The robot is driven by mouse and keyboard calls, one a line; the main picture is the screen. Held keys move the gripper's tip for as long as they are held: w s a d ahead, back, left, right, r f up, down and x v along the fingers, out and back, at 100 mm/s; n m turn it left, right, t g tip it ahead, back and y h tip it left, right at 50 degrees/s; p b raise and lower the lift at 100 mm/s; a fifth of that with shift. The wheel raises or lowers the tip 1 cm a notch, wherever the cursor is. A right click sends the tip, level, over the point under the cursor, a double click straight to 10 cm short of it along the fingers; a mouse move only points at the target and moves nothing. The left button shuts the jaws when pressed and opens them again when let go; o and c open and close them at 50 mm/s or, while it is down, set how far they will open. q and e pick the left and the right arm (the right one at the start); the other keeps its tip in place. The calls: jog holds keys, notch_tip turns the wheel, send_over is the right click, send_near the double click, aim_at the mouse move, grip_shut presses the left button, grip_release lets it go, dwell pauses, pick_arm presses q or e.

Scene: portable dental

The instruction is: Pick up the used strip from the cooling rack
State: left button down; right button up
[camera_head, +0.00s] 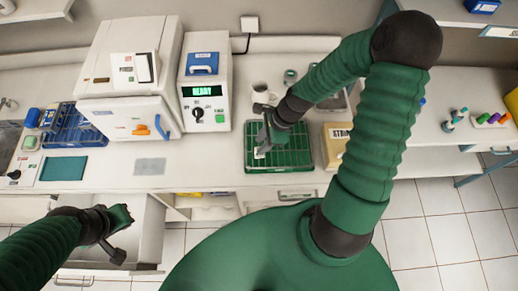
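The green cooling rack (297,158) sits on the white counter near the middle of the view. A small pale piece that looks like the used strip (260,153) shows at its left part, just under my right gripper (264,138). My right gripper is over the left part of the rack, pointing down. The fingers are small and dark, so I cannot tell whether they are open, touch the strip or grip it. My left gripper (121,236) is low at the left, in front of the counter by an open drawer, with its fingers apart and nothing between them.
A box labelled STRIP (333,150) stands right of the rack. A white cup (260,93) is behind it. A unit reading READY (205,105) and a larger white machine (125,75) stand to the left. An open drawer (150,232) juts out below the counter.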

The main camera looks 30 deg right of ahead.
jog(key=shift+s+a+f, duration=0.2)
jog(key=shift+a+f, duration=0.3)
jog(key=shift+f, duration=0.1)
jog(key=shift+s+a+f, duration=0.15)
jog(key=shift+a+f, duration=0.3)
jog(key=shift+f, duration=0.15)
jog(key=shift+w+d+f, duration=0.1)
jog(key=shift+w+d, duration=0.05)
jog(key=shift+w+d+f, duration=0.1)
jog(key=shift+d, duration=0.1)
jog(key=c, duration=0.5)
grip_shut()
pick_arm(q)
jog(key=shift+s+a+r, duration=0.1)
jog(key=shift+s+r, duration=0.2)
jog(key=shift+s, duration=0.1)
jog(key=shift+a, duration=0.2)
pick_arm(e)
jog(key=shift+a, duration=0.2)
jog(key=shift+r, duration=0.2)
